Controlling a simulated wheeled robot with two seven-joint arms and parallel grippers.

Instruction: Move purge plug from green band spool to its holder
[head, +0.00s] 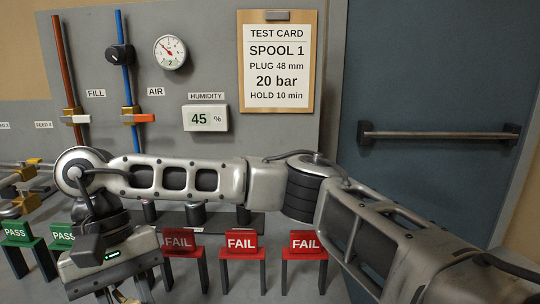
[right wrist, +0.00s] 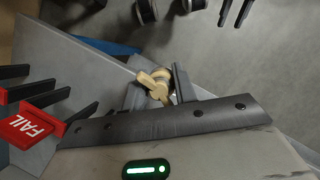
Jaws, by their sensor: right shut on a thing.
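The purge plug (right wrist: 155,84) appears as a tan, wing-shaped piece between the fingers in the right wrist view. My right gripper (right wrist: 158,90) is shut on it, with one dark finger on each side. In the head view my right gripper (head: 122,294) hangs at the lower left, pointing down, and its fingertips are largely cut off by the frame edge. I cannot make out the green band spool or the plug's holder with certainty. My left gripper is not in view.
Several red FAIL signs (head: 241,242) and green PASS signs (head: 17,231) stand on dark legs near the gripper. Short dark cylinders (head: 195,213) stand on a black strip behind them. Pipes with yellow fittings (head: 28,170) are at the left. A test card (head: 277,62) hangs on the back panel.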

